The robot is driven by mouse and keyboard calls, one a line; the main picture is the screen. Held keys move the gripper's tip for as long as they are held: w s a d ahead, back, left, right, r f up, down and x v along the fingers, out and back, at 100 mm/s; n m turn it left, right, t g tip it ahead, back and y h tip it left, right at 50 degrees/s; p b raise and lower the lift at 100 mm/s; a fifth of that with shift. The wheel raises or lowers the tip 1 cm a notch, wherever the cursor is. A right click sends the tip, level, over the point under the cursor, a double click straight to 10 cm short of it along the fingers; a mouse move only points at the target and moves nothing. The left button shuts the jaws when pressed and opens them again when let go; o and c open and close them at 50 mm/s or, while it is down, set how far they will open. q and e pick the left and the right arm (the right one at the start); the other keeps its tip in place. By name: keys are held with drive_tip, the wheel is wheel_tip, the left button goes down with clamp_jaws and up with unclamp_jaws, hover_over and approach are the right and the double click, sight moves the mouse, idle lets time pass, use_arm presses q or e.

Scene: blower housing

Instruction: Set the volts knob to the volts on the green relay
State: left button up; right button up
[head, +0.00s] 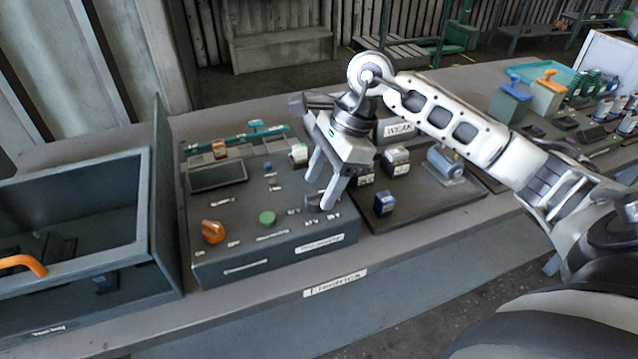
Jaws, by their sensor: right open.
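My right gripper (320,192) reaches down over the right part of the grey control box (243,268). Its two fingers are apart. A dark knob (312,204) with small labels around it sits at the fingertips, partly hidden by them; I cannot read its setting or tell whether the fingers touch it. A small block with a pale, greenish top (299,153) stands at the back right of the box; I cannot tell whether it is the green relay, and no volts marking is readable. My left gripper is not in view.
The box also carries an orange knob (213,231), a green button (267,218) and a dark display (218,175). A dark mat (430,203) to the right holds a blue block (385,203), a white-topped block (396,161) and a motor (446,164). An open bin (75,267) stands left.

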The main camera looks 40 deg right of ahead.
drive_tip(key=shift+x, duration=0.95)
drive_tip(key=c, duration=1)
drive_tip(key=shift+o, duration=0.2)
